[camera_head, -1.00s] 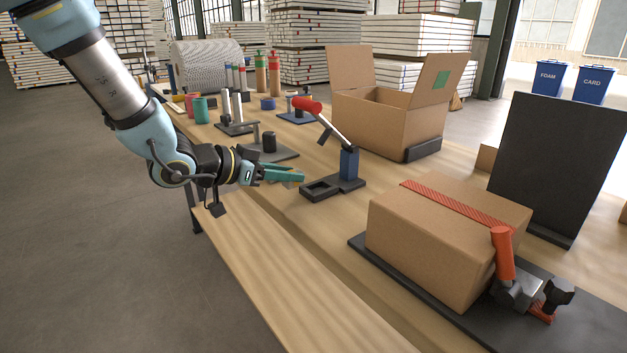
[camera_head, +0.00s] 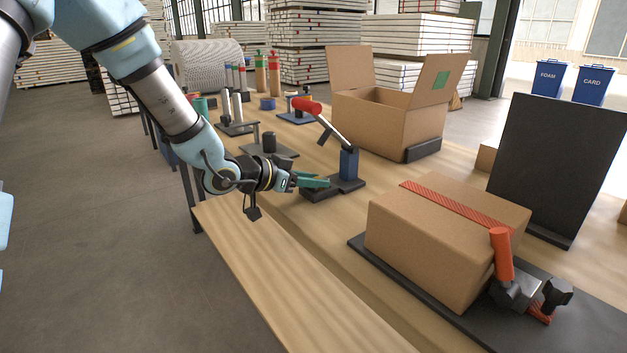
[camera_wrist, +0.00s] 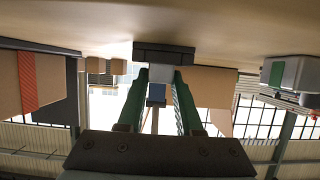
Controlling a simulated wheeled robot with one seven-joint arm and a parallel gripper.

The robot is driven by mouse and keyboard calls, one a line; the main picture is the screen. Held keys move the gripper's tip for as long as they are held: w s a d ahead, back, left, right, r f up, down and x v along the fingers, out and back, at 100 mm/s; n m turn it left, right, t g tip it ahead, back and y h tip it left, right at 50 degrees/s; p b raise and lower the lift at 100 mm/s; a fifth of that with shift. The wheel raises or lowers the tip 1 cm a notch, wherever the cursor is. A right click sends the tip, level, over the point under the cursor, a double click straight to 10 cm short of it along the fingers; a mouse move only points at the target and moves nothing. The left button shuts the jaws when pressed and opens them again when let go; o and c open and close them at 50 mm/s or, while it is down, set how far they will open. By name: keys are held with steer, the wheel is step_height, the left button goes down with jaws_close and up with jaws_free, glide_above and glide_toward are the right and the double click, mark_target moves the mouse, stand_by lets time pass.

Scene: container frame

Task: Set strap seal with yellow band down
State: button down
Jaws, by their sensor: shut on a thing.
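My gripper (camera_head: 316,183), with green fingers, is low over the near part of a black-based press (camera_head: 349,165) with a blue post and a red-handled lever. It covers the recess in that base in the head view. In the wrist view, which looks upside down, a small pale grey piece (camera_wrist: 160,73) sits between the fingertips of my gripper (camera_wrist: 159,80), in front of the dark base (camera_wrist: 165,53). It appears to be the strap seal. Its yellow band does not show. In the head view the seal is hidden or too small to tell. I cannot tell whether it touches the base.
A taped carton (camera_head: 440,235) stands on a dark plate with an orange-handled tool (camera_head: 503,255) at the right. An open carton (camera_head: 375,122) is behind the press. A black upright panel (camera_head: 555,165) stands at the right. The front bench strip (camera_head: 290,270) is clear.

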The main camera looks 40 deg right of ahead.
steer(key=shift+f, duration=0.2)
steer(key=c, duration=0.6)
jaws_free()
